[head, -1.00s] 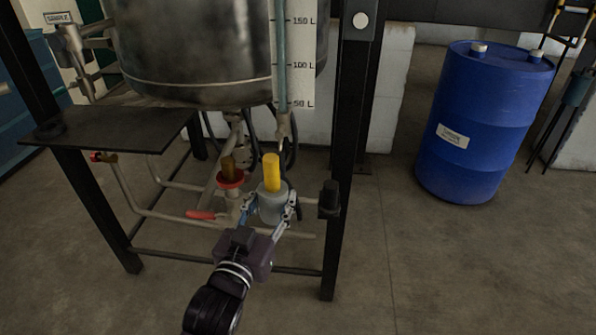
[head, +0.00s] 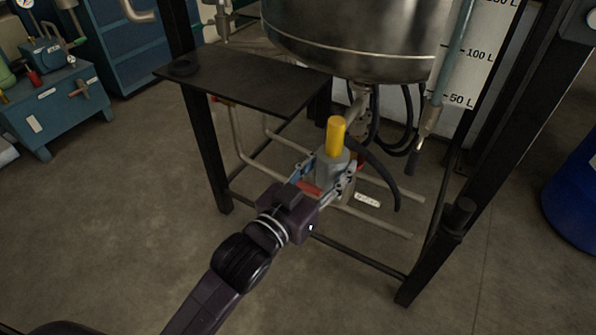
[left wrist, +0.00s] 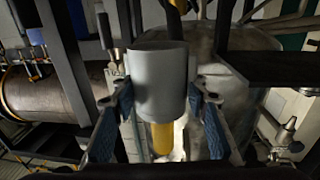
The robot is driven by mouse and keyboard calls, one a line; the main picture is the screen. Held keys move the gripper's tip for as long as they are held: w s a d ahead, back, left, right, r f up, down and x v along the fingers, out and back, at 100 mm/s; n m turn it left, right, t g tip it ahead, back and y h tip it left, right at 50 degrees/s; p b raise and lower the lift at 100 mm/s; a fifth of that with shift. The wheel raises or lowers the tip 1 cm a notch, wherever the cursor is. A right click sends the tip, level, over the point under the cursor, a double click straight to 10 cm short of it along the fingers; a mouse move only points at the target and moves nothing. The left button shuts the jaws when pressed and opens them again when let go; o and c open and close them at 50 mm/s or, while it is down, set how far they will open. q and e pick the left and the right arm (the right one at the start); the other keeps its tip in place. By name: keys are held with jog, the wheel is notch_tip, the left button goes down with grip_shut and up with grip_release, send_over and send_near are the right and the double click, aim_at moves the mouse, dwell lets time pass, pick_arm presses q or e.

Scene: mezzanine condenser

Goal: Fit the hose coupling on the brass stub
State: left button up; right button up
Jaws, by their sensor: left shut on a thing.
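The hose coupling is a grey cylinder (head: 331,168) with a yellow upright part (head: 336,136) on top. My left gripper (head: 325,178) is shut on the grey cylinder, one finger on each side. A black hose (head: 382,172) shows beside it, curving down to the right. In the left wrist view the grey cylinder (left wrist: 157,82) fills the space between the fingers (left wrist: 158,98), and the yellow part (left wrist: 162,138) shows beyond it. A brass-coloured piece (left wrist: 180,5) at the top edge may be the stub. In the head view the coupling hides the stub area. My right gripper is not in view.
The steel vessel (head: 350,40) hangs above and behind the coupling. A dark shelf plate (head: 245,80) is to the left, and a black frame post (head: 470,190) to the right. A red lever (head: 308,188) and pipes lie close to the gripper. A blue drum (head: 575,200) stands far right.

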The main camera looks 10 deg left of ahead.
pick_arm(q)
jog(key=w+d+m+g+h, duration=0.3)
jog(key=w+d+h, duration=0.1)
jog(key=w+d, duration=0.4)
jog(key=w+a+r, duration=0.1)
jog(key=w+a, duration=0.1)
jog(key=w, duration=0.3)
jog(key=w+a+r, duration=0.2)
jog(key=w+a, duration=0.1)
jog(key=w, duration=0.2)
jog(key=shift+w+r+b, duration=0.2)
jog(key=shift+r+b, duration=0.05)
jog(key=shift+b, duration=0.05)
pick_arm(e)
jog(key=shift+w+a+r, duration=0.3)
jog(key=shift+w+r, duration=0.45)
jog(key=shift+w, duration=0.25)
pick_arm(q)
jog(key=shift+r, duration=0.1)
